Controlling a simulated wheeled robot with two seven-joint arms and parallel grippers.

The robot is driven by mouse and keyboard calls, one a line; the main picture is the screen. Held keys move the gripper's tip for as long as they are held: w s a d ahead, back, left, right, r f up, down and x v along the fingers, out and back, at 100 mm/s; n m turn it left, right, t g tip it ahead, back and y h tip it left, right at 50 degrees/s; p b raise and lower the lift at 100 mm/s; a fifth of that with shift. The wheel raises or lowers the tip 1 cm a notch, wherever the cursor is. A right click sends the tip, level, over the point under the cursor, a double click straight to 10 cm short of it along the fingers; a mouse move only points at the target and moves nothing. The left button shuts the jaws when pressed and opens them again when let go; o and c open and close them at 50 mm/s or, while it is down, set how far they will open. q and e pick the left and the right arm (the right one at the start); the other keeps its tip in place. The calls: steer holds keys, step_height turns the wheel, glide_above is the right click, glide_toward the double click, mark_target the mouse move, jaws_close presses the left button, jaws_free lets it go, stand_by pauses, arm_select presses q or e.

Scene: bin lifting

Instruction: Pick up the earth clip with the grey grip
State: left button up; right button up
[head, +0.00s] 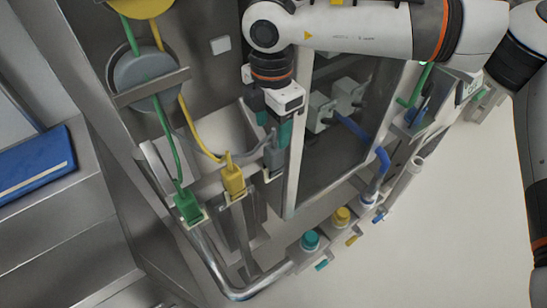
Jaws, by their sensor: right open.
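The earth clip with the grey grip (273,158) hangs upright in a holder, at the right end of a row of clips. A yellow clip (232,181) and a green clip (187,207) hang to its left. My right gripper (274,127) comes down from above, just over the grey clip. Its teal fingers are apart, at or close to the top of the grey grip. Whether they touch it I cannot tell.
A cable reel (150,80) with green and yellow cables stands at the upper left. A glass-fronted cabinet (345,130) is right beside the grey clip. A curved metal rail (215,270) and valves with teal (310,240) and yellow (342,216) caps lie below.

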mark_target(274, 147)
step_height(274, 147, down, 5)
steer(key=shift+r+b, duration=0.2)
steer(key=shift+b, duration=0.35)
steer(key=f, duration=0.3)
steer(key=f+b, duration=0.1)
steer(key=f, duration=0.1)
steer(key=shift+w+d+f, duration=0.1)
steer(key=shift+w+f, duration=0.05)
steer(key=shift+w, duration=0.25)
jaws_close()
step_height(274, 147, up, 10)
steer(key=shift+r+b, duration=0.1)
steer(key=shift+b, duration=0.25)
